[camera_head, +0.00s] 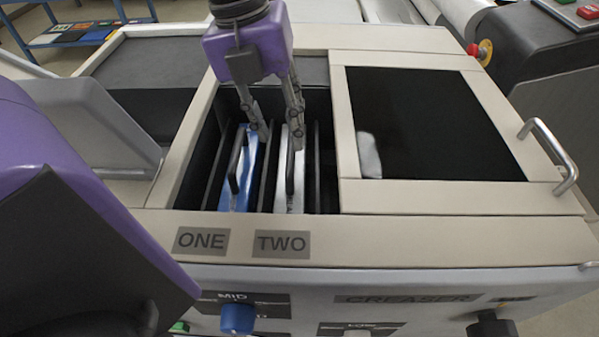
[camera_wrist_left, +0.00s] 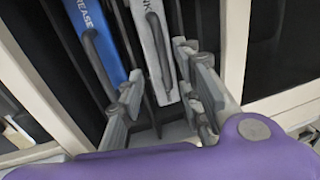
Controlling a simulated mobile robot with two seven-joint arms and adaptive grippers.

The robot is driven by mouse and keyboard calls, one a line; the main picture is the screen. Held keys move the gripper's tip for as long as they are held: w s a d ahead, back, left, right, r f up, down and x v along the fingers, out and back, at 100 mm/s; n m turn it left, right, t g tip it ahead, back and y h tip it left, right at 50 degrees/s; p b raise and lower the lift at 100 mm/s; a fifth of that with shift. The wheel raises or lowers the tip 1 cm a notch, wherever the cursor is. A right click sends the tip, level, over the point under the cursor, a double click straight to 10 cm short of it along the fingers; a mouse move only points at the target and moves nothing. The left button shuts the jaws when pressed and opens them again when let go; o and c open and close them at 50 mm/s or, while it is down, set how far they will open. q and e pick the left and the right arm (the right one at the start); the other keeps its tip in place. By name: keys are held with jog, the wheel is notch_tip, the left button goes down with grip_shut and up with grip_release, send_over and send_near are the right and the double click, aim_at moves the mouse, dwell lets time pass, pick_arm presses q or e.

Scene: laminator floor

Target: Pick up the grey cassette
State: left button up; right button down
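The grey cassette (camera_head: 297,192) stands upright in the slot marked TWO, with a dark handle along its top edge. It also shows in the wrist view (camera_wrist_left: 146,22). The blue cassette (camera_head: 246,180) stands in the slot to its left and shows at upper left in the wrist view (camera_wrist_left: 84,25). My left gripper (camera_head: 279,140) is open above the far end of the grey cassette. In the wrist view its fingers (camera_wrist_left: 160,100) are spread on either side of the grey cassette's line, with nothing held. Whether they touch it I cannot tell. My right gripper is not in view.
Thin dark dividers (camera_head: 317,165) separate the slots. A beige frame (camera_head: 190,150) surrounds the bay. A dark-windowed cover (camera_head: 440,125) with a metal handle (camera_head: 552,155) lies to the right. Labels ONE (camera_head: 201,241) and TWO (camera_head: 282,244) mark the front ledge.

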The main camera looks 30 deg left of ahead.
aim_at(291, 147)
pick_arm(q)
jog(key=f, duration=0.2)
jog(key=w+d+f+b, duration=0.1)
jog(key=f, duration=0.3)
jog(key=shift+w+d+f, duration=0.15)
jog(key=shift+w+f, duration=0.1)
jog(key=shift+f, duration=0.05)
jog(key=shift+c, duration=0.5)
grip_shut()
